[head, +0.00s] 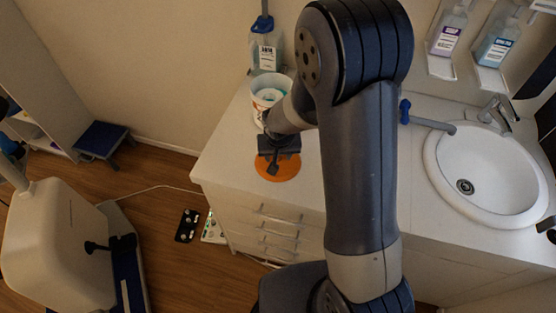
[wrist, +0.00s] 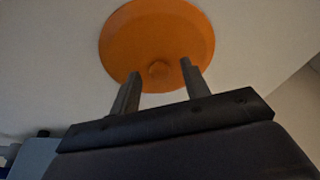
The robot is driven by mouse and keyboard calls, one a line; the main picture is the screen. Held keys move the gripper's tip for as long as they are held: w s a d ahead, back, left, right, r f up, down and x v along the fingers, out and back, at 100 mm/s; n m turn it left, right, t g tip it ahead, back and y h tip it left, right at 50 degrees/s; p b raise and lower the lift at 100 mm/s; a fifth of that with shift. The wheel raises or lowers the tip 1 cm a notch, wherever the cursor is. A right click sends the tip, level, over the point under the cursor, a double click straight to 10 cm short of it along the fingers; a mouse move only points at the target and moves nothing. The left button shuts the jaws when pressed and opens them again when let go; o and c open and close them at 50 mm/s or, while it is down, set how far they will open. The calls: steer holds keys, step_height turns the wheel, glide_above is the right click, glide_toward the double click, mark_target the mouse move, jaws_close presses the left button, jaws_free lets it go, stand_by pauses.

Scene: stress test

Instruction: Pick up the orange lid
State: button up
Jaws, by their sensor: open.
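The orange lid (head: 285,172) is a flat round disc lying on the white counter near its left end. In the wrist view the lid (wrist: 145,35) shows almost whole, with a small round knob near its lower middle. My gripper (head: 277,165) is over the lid in the head view and hides part of it. In the wrist view my gripper (wrist: 160,72) is open, with one finger on each side of the knob. I cannot tell whether the fingers touch the lid.
A white tub (head: 268,92) stands on the counter just behind the lid, with a clear bottle (head: 266,50) beyond it. A white sink (head: 485,170) is at the right. The counter's front edge is close to the lid.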

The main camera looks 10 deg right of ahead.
jaws_close()
stand_by(0.3)
steer(key=shift+r, duration=0.1)
